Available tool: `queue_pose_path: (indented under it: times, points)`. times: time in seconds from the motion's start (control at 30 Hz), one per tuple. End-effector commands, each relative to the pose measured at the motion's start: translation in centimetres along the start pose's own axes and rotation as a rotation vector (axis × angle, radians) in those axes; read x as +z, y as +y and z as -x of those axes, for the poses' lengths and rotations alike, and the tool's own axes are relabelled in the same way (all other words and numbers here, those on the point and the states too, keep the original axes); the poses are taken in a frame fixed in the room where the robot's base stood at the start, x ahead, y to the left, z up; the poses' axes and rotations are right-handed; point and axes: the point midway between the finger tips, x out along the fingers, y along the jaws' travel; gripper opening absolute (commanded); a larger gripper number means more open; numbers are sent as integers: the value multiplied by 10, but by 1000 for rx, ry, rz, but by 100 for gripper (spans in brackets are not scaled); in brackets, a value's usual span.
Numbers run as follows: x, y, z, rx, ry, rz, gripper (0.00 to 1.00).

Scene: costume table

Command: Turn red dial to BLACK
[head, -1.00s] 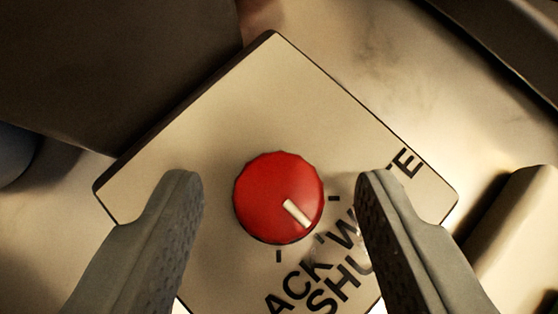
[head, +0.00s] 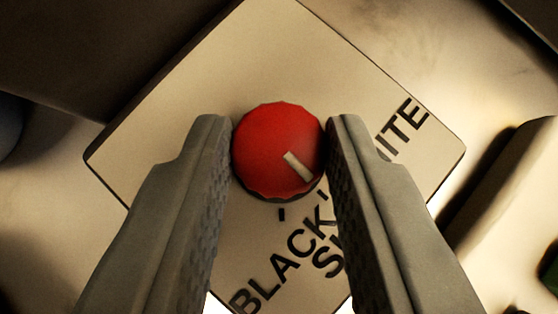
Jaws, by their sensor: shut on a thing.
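The red dial (head: 272,150) sits on a cream square panel (head: 300,45) that lies turned like a diamond in the view. My gripper (head: 280,150) is shut on the dial, one finger against its left side and one against its right. The dial's white pointer mark aims down and to the right, between the BLACK label (head: 285,262) and the WHITE label, near the direction of the label starting with SH. The right finger hides parts of the WHITE and SH labels. Short black tick marks show just below the dial.
A dark block (head: 90,60) stands at the upper left, close to the panel. A cream object (head: 505,200) lies at the right, and a dark edge crosses the upper right corner. Pale marbled table surface shows around the panel.

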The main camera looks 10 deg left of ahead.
Motion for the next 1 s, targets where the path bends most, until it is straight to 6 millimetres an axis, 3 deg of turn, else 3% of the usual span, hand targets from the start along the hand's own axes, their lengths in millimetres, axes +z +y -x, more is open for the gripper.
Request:
queue_pose_path:
  times: [1.0]
  points:
    - [-2, -9, -2, 395, 0, -392, 6]
